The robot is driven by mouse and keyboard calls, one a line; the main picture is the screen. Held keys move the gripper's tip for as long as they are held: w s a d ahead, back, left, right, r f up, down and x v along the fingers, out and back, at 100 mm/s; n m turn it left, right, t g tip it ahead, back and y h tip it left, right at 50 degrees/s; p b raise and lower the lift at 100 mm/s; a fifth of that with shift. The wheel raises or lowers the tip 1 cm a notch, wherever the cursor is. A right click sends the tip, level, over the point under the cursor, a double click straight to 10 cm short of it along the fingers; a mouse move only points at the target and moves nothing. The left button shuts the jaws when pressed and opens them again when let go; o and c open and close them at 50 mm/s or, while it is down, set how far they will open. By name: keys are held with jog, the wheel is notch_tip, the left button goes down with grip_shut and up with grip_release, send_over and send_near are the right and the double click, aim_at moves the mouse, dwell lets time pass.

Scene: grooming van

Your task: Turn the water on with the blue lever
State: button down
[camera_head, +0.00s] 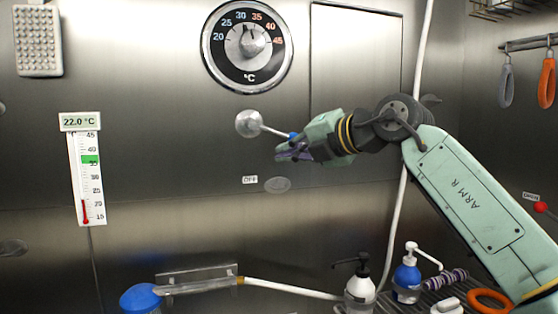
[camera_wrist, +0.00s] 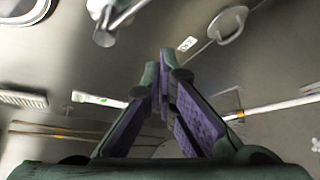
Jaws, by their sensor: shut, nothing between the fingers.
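The blue lever (camera_head: 272,131) is on the steel wall: a round silver hub with a rod pointing right and slightly down to a blue end. The blue end is partly hidden behind my gripper (camera_head: 281,155). My gripper is shut and empty, with its purple fingertips pointing left, just below the rod's end. Whether it touches the lever I cannot tell. In the wrist view the fingers of my gripper (camera_wrist: 163,60) meet at the tips, and a silver hub and rod, likely the lever (camera_wrist: 104,32), shows at the top left.
A label reading OFF (camera_head: 250,180) and an oval plate (camera_head: 277,185) sit below the lever. A temperature dial (camera_head: 247,75) is above; a thermometer (camera_head: 86,175) reads 22.0 °C at left. Pump bottles (camera_head: 360,288) stand below right. A red knob (camera_head: 540,207) is at far right.

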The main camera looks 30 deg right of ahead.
jog(key=shift+s+r+b, duration=0.1)
jog(key=shift+s+r, duration=0.3)
jog(key=shift+s, duration=0.35)
jog(key=shift+s+r+b, duration=0.15)
jog(key=shift+s+r, duration=0.3)
jog(key=shift+s, duration=0.25)
jog(key=shift+s+r+b, duration=0.1)
jog(key=shift+s+r, duration=0.3)
jog(key=shift+s, duration=0.35)
jog(key=shift+s+f, duration=0.1)
